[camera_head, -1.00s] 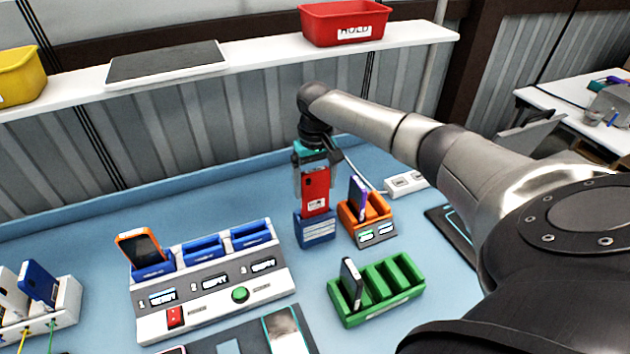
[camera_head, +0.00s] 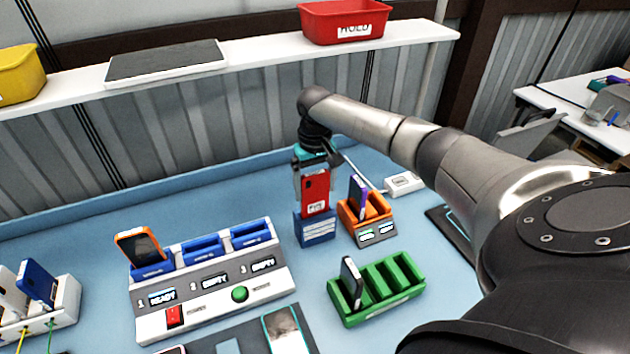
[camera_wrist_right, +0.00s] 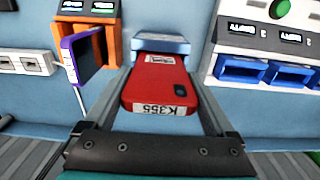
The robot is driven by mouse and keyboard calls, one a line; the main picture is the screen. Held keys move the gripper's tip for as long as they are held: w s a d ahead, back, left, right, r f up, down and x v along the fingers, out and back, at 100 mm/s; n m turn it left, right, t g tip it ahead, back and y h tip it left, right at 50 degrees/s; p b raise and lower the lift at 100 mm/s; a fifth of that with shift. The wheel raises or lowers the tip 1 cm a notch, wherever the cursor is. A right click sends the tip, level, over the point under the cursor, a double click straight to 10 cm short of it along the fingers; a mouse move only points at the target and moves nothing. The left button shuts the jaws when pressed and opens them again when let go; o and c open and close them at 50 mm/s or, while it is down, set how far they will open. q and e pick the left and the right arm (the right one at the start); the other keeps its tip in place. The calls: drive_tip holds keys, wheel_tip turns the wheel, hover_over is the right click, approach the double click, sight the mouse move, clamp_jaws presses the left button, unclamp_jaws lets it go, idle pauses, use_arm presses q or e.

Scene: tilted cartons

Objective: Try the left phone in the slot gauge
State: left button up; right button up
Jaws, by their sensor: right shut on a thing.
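A red phone (camera_head: 315,190) with a white label stands upright between the fingers of my right gripper (camera_head: 314,178). Its lower end meets the top of a small blue block with a white label (camera_head: 318,230), which looks like the slot gauge. I cannot tell how deep it sits in the slot. In the right wrist view the red phone (camera_wrist_right: 160,84) shows its "K355" label and camera end, with the right gripper's fingers (camera_wrist_right: 160,80) on both sides. The blue block (camera_wrist_right: 161,44) is just beyond it. My left gripper is not in view.
An orange holder (camera_head: 374,235) with a purple phone (camera_head: 358,196) stands close right of the gauge. A green rack (camera_head: 378,306) holds a dark phone (camera_head: 351,280). A three-bay station (camera_head: 220,300) has an orange phone (camera_head: 139,247) in bay 1. A red bin (camera_head: 345,12) is on the shelf.

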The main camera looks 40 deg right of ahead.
sight(315, 197)
drive_tip(key=shift+f+b, duration=0.95)
drive_tip(key=shift+f, duration=1.45)
idle(1.6)
idle(0.8)
drive_tip(key=o, duration=1.1)
drive_tip(key=shift+r, duration=0.15)
drive_tip(key=shift+r+p, duration=0.55)
drive_tip(key=shift+p, duration=0.4)
drive_tip(key=shift+c, duration=0.3)
drive_tip(key=c, duration=1)
